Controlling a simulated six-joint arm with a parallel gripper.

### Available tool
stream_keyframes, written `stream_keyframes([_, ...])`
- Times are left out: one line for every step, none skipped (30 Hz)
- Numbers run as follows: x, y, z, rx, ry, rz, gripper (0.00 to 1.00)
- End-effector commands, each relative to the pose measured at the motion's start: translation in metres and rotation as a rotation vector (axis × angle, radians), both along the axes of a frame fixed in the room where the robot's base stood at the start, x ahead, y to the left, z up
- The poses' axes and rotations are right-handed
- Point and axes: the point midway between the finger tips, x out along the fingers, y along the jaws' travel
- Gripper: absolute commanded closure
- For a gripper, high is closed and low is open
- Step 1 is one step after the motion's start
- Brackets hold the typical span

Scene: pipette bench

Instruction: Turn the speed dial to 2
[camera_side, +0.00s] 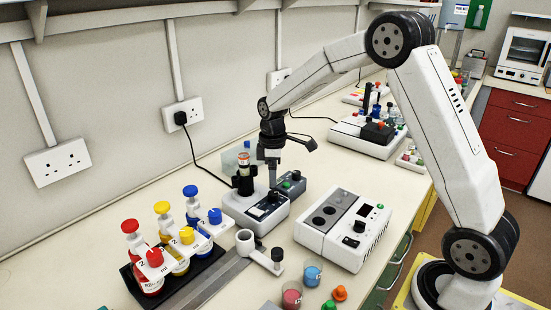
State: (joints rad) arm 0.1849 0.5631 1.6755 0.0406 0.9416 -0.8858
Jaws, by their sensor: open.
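My gripper (273,183) points down over a small white and dark-grey device (243,216) near the middle of the bench. The device carries a black holder with an orange-capped vial. A dark knob (272,197) sits on its sloping panel, just below my fingertips. I cannot tell whether my fingers touch it, and no dial numbers are readable.
Red, yellow and blue dispenser bottles (143,262) stand in a black tray at left front. A power cable runs from the wall socket (183,114).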

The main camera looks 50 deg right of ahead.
Motion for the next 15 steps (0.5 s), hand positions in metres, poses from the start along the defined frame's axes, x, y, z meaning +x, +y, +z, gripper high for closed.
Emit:
stream_keyframes([-0.001,0.001,-0.007,0.001,0.003,0.0,0.21])
stream_keyframes([-0.001,0.001,-0.011,0.0,0.004,0.0,0.21])
stream_keyframes([-0.001,0.001,-0.016,0.0,0.003,0.0,0.21])
stream_keyframes([-0.001,0.001,-0.02,0.0,0.003,0.0,0.21])
stream_keyframes([-0.002,0.001,-0.024,0.0,0.004,0.0,0.21])
stream_keyframes([-0.002,0.002,-0.028,0.0,0.003,0.0,0.21])
stream_keyframes([-0.002,0.002,-0.032,0.0,0.002,0.0,0.21])
stream_keyframes([-0.002,0.002,-0.035,0.0,0.002,0.0,0.21])
stream_keyframes([-0.002,0.002,-0.04,0.0,0.003,0.0,0.21])
stream_keyframes([-0.002,0.002,-0.043,0.0,0.002,0.0,0.21])
stream_keyframes([-0.002,0.002,-0.045,-0.001,0.001,0.0,0.21])
stream_keyframes([-0.002,0.002,-0.048,-0.001,0.001,0.0,0.21])
stream_keyframes([-0.002,0.002,-0.05,-0.001,0.001,0.0,0.21])
stream_keyframes([-0.002,0.002,-0.052,-0.001,0.001,0.0,0.21])
stream_keyframes([-0.002,0.002,-0.054,-0.001,0.001,0.0,0.21])
